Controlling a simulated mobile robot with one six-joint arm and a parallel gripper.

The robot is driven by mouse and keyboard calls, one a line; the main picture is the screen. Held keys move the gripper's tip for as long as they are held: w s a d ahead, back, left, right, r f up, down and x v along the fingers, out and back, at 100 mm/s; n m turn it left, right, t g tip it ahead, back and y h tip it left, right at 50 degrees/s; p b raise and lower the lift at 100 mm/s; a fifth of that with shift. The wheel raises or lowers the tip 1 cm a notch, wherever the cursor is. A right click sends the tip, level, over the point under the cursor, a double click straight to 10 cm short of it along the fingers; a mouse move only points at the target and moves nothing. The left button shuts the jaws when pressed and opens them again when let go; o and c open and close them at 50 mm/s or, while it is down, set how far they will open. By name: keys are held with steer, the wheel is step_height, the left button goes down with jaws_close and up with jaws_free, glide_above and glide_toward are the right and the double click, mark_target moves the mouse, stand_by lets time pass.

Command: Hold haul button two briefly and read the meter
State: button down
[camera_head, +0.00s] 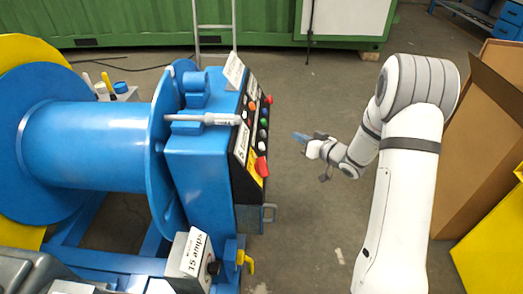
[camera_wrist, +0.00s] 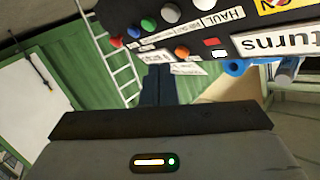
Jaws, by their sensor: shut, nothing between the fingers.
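The dark control panel (camera_head: 250,130) is on the right face of the blue drive housing and carries several coloured buttons. In the wrist view the panel (camera_wrist: 262,38) is tilted, with a HAUL label (camera_wrist: 222,18) by a row of grey (camera_wrist: 170,13), green (camera_wrist: 148,24), blue (camera_wrist: 133,33) and red (camera_wrist: 117,41) buttons. I cannot tell which is button two. A box lettered "15 amps" (camera_head: 193,257) stands at the lower front; its small print is unreadable. My gripper (camera_head: 299,137) is shut and empty, right of the panel and apart from it. Its fingers (camera_wrist: 157,85) show in the wrist view.
A blue drum (camera_head: 85,145) fills the left. A grey handle (camera_head: 203,119) lies across the housing top. A yellow lever (camera_head: 246,261) sticks out low at the front. Grey floor (camera_head: 303,225) is clear between panel and arm. Cardboard (camera_head: 480,150) stands at the right.

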mark_target(262, 147)
steer(key=a+f+b, duration=0.3)
steer(key=a+b, duration=0.1)
steer(key=a, duration=0.4)
steer(key=shift+f, duration=0.4)
steer(key=shift+f, duration=0.1)
stand_by(1.9)
steer(key=shift+a, duration=0.35)
